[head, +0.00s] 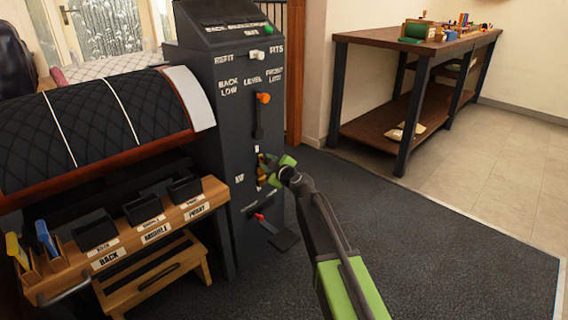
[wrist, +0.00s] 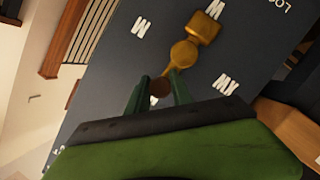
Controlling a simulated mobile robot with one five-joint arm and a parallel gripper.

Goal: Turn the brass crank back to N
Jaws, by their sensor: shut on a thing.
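The brass crank (wrist: 185,52) is on the dark front of the tall cabinet. In the wrist view its square block points up and right towards a white letter that looks like W or M, and its thin arm runs down to a brown knob. My gripper (wrist: 160,88) is shut on that knob, one green finger on each side. A white N-like mark (wrist: 140,26) is left of the crank and another mark (wrist: 226,81) is right of it. In the head view my gripper (head: 275,170) mostly hides the crank (head: 262,172).
The dark cabinet (head: 225,130) has an orange-knobbed lever (head: 262,98) above the crank and a red lever (head: 260,218) below. A quilted saddle form (head: 90,130) and wooden bin rack (head: 150,235) stand left. A workbench (head: 385,37) stands back right; the floor between is clear.

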